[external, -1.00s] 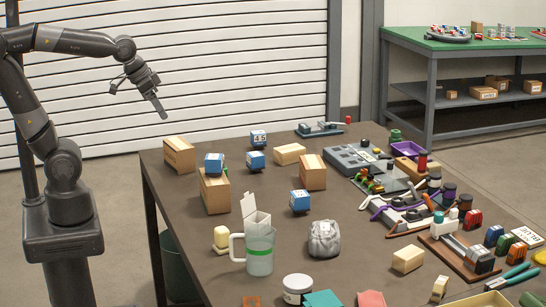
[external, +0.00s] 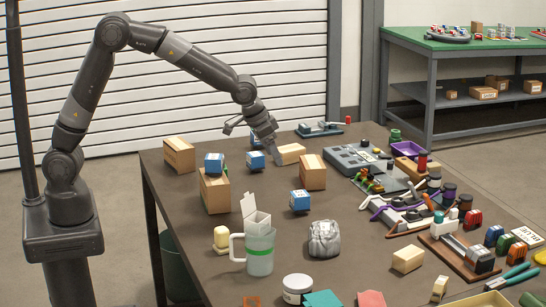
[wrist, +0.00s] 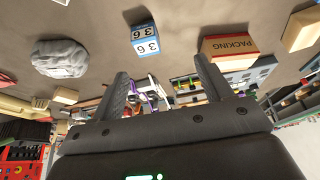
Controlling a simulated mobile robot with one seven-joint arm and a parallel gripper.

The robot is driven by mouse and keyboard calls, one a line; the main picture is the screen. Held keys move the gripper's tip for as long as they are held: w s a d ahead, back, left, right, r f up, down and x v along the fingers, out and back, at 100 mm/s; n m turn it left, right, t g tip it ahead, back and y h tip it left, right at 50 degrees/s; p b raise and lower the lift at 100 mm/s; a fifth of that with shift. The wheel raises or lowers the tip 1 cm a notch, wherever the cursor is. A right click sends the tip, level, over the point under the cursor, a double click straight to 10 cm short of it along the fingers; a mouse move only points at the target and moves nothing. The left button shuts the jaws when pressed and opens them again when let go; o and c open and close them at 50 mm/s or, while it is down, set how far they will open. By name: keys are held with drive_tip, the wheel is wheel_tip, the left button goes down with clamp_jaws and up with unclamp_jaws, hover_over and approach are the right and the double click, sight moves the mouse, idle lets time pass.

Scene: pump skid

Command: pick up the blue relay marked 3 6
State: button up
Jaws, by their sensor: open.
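The blue relay marked 3 6 (wrist: 145,38) shows in the wrist view, white-topped with blue lower faces, between a grey bag and a PACKING box. By that placing it matches the blue relay (external: 299,201) in the middle of the table in the external view, where its marking is too small to read. My gripper (external: 277,160) is over the table's far part, behind this relay and apart from it. In the wrist view my gripper (wrist: 160,68) has its two fingers spread with nothing held between them.
Other blue relays stand on a carton (external: 214,163), beside my gripper (external: 255,160), and partly behind my arm (external: 256,141). The PACKING box (external: 312,172) stands just behind the relay, the grey bag (external: 324,239) in front. A jug (external: 260,256) is front left. Tools crowd the right side.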

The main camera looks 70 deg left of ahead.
approach(300, 194)
drive_tip(key=f, duration=0.2)
drive_tip(key=x, duration=0.5)
drive_tip(key=shift+w+a+f, duration=0.1)
drive_tip(key=shift+w+a, duration=0.2)
drive_tip(key=shift+a, duration=0.05)
drive_tip(key=shift+d+x, duration=0.2)
drive_tip(key=shift+x, duration=2.3)
drive_tip(key=shift+w, duration=0.1)
drive_tip(key=shift+c, duration=0.3)
drive_tip(key=c, duration=1.1)
